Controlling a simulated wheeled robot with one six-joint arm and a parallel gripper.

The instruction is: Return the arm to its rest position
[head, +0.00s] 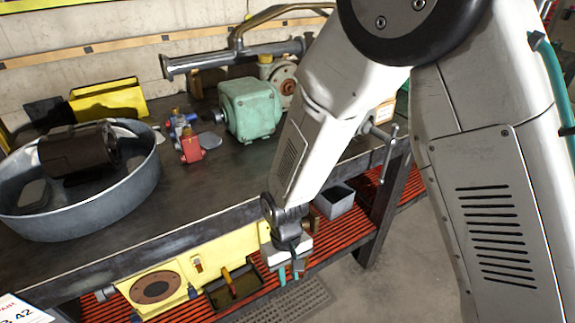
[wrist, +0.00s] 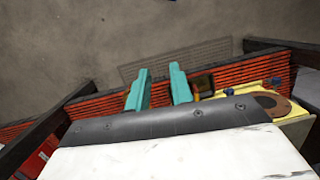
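My gripper (head: 290,271) hangs at the end of my white arm, in front of the workbench edge in the head view. In the wrist view its two teal fingers (wrist: 160,88) stand apart with a gap between them and nothing in it. It points down past the bench toward the lower shelf and floor. On the bench, a dark motor (head: 78,152) lies in a round grey metal tub (head: 95,212) at the left. A green motor or gearbox (head: 250,108) stands farther back. My arm hides part of the bench's right side.
The dark workbench (head: 190,212) has a clear front middle. Behind are a yellow bin (head: 108,100), a red and blue fitting (head: 188,140) and a grey pipe (head: 235,56). The red slatted lower shelf (wrist: 225,74) holds a yellow part (head: 160,275) and a grey bin (head: 335,200).

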